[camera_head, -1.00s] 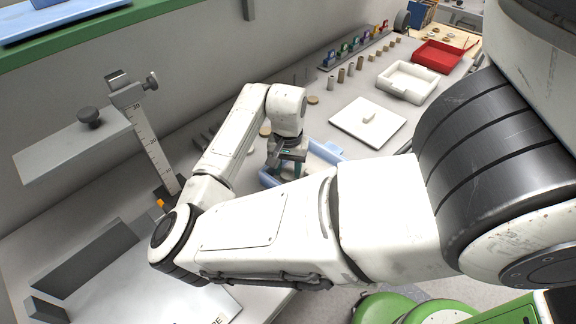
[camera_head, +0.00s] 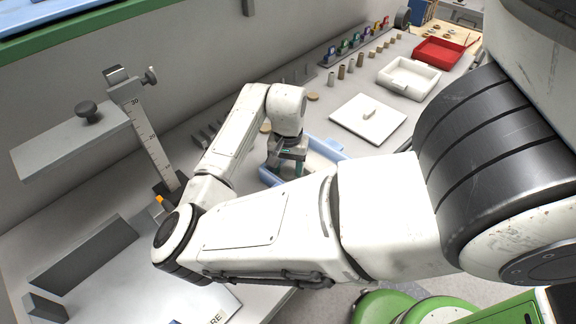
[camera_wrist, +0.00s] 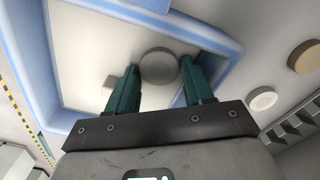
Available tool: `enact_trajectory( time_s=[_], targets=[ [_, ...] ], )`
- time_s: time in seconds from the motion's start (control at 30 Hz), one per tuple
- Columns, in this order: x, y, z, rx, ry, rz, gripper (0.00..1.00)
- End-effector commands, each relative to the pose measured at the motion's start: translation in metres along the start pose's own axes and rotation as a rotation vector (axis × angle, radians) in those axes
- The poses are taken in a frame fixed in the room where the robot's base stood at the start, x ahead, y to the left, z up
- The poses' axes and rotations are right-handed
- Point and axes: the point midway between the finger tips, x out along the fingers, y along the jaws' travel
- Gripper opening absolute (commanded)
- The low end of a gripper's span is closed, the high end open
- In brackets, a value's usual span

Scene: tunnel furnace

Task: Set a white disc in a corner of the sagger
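My gripper (camera_wrist: 161,66) points down over a blue-rimmed tray (camera_head: 330,146) with a pale floor, also in the wrist view (camera_wrist: 60,60). A small pale piece (camera_wrist: 112,82) shows beside the left finger, partly hidden. In the head view my gripper (camera_head: 288,165) and arm hide much of the tray. An open white box (camera_head: 428,92) stands farther right; I cannot tell which container is the sagger.
A white square lid-like plate (camera_head: 350,125) with a knob lies between tray and box. A white disc (camera_wrist: 262,99) and a tan disc (camera_wrist: 305,57) lie outside the tray. A red bin (camera_head: 438,52), several small cylinders and a height gauge (camera_head: 145,130) stand on the bench.

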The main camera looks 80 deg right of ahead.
Motion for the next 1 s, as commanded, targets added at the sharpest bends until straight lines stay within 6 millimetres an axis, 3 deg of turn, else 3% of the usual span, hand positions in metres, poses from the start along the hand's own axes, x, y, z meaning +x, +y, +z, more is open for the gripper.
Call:
enact_trajectory(
  time_s=[0.23, 0.57, 1.0],
  targets=[
    [0.0, 0.0, 0.0, 0.0, 0.0, -0.001, 0.74],
    [-0.005, -0.001, -0.001, 0.0, 0.002, -0.002, 0.74],
    [-0.081, 0.0, -0.001, 0.002, 0.002, -0.002, 0.74]
  ],
)
